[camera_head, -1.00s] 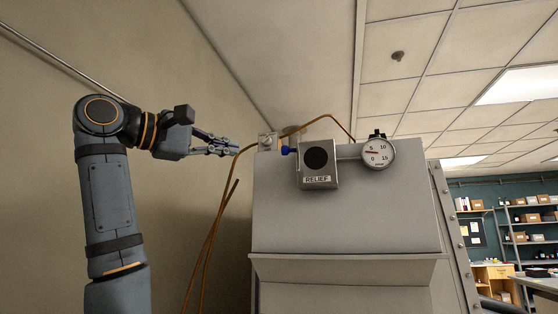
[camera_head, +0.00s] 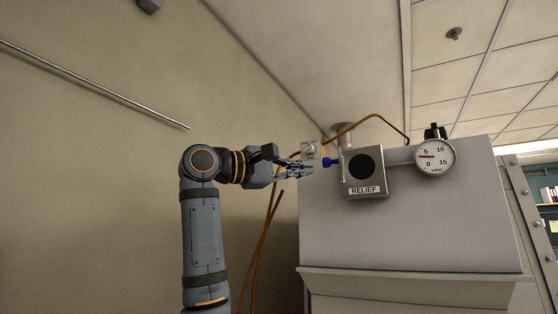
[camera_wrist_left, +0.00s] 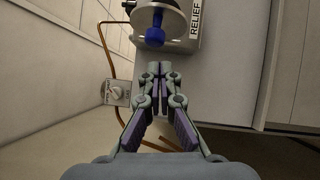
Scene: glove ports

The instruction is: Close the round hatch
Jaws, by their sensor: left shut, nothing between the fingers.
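I cannot make out a round hatch in either view. My left gripper (camera_head: 309,169) is shut and empty, at the upper left edge of a grey cabinet (camera_head: 405,235). In the head view its tips appear just left of a blue knob (camera_head: 327,162) on the side of the metal RELIEF box (camera_head: 378,187). In the left wrist view the shut fingertips (camera_wrist_left: 160,70) point toward the blue knob (camera_wrist_left: 155,35), with a visible gap. A round metal part (camera_wrist_left: 172,14) shows behind the knob there. My right gripper is not in view.
A round gauge (camera_head: 434,157) stands right of the RELIEF box. A small switch plate (camera_head: 311,149) and a bent copper tube (camera_head: 375,118) are close behind my left gripper. A wall rail (camera_head: 95,84) runs at upper left. Open air lies left of the arm.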

